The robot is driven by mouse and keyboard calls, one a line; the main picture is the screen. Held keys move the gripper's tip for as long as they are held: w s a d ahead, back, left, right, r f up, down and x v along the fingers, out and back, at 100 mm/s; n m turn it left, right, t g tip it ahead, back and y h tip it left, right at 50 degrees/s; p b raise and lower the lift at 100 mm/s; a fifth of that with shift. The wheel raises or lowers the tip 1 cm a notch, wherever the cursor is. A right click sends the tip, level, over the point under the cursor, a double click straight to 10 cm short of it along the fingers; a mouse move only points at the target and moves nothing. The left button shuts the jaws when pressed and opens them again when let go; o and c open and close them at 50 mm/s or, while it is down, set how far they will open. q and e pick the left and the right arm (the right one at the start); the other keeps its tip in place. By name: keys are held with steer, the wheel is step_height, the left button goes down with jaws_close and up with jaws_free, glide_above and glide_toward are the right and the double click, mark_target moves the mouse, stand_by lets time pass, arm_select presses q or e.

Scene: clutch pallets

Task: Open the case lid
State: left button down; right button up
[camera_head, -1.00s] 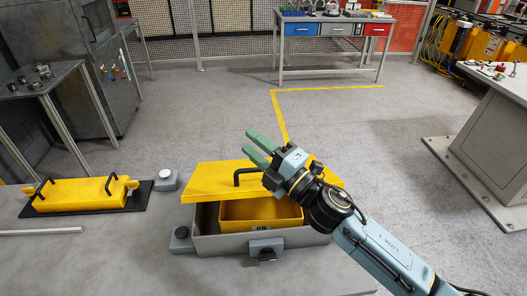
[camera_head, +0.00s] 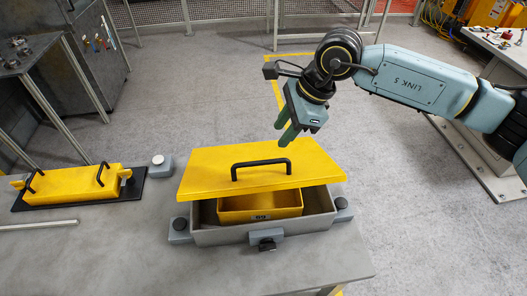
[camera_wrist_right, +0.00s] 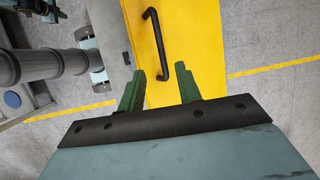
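The case (camera_head: 215,237) is a grey open-topped box on the grey table. Its yellow lid (camera_head: 215,165) is tilted, with its front edge raised above the case and a gap at the front. A black handle (camera_head: 262,163) stands on the lid. A yellow inner box (camera_head: 240,212) shows through the gap. My right gripper (camera_head: 283,138) hangs fingers-down above the lid's far edge, behind the handle. In the right wrist view its green fingers (camera_wrist_right: 160,85) are apart and empty, with the lid (camera_wrist_right: 200,40) and handle (camera_wrist_right: 158,45) beyond them. My left gripper is not in view.
A yellow block with black handles (camera_head: 75,190) lies on a black mat to the left. A grey button box (camera_head: 161,166) stands beside it. Grey blocks (camera_head: 180,231) flank the case. The table (camera_head: 120,255) in front is mostly clear.

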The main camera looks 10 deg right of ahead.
mark_target(264, 162)
steer(key=p+x, duration=0.2)
steer(key=x, duration=0.7)
steer(key=shift+a+f, duration=0.25)
steer(key=shift+w+a+f, duration=0.1)
steer(key=shift+a+f, duration=0.1)
steer(key=shift+f, duration=0.4)
jaws_close()
